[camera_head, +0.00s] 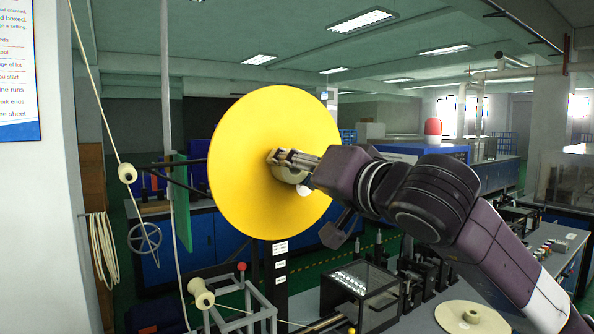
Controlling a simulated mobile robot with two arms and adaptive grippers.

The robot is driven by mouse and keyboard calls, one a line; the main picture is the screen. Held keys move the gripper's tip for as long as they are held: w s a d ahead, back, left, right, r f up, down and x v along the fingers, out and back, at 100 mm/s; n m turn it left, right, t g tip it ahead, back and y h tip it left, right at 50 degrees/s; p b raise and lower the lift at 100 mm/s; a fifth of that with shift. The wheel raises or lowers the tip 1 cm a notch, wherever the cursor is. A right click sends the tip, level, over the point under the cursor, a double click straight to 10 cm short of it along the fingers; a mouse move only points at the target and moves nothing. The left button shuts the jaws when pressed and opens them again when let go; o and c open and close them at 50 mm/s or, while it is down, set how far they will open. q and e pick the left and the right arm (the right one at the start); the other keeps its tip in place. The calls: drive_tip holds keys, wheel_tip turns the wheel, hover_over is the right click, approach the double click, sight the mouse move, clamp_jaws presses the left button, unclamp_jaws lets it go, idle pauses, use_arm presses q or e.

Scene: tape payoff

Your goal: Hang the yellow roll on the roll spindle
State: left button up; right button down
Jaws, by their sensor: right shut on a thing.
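The yellow roll (245,195) is a large flat disc, upright and facing me, left of the picture's middle. My right gripper (279,158) reaches in from the right and is shut on the pale hub (290,174) at the roll's centre. The roll stands in front of a dark upright post (276,290) with small white labels. Dark rods (185,162) run out to the left from behind the roll. The roll hides the area behind it, so I cannot make out the roll spindle or whether the roll touches it. My left gripper is not in view.
A cream guide roller (201,293) sits on a metal frame at the lower left. A clear-topped box (360,284) and dark fixtures stand on the bench below my arm. A flat cream disc (470,317) lies at the lower right. A thin cord runs down the left side.

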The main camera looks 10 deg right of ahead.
drive_tip(key=shift+w+r, duration=0.15)
drive_tip(key=shift+w, duration=0.05)
drive_tip(key=shift+x, duration=1.45)
drive_tip(key=shift+w+a, duration=0.15)
drive_tip(key=shift+w, duration=0.05)
drive_tip(key=shift+p+x, duration=0.3)
drive_tip(key=shift+x, duration=1.4)
drive_tip(key=shift+w+a, duration=0.15)
drive_tip(key=shift+w, duration=0.15)
drive_tip(key=shift+f+b, duration=0.3)
drive_tip(key=shift+b, duration=0.2)
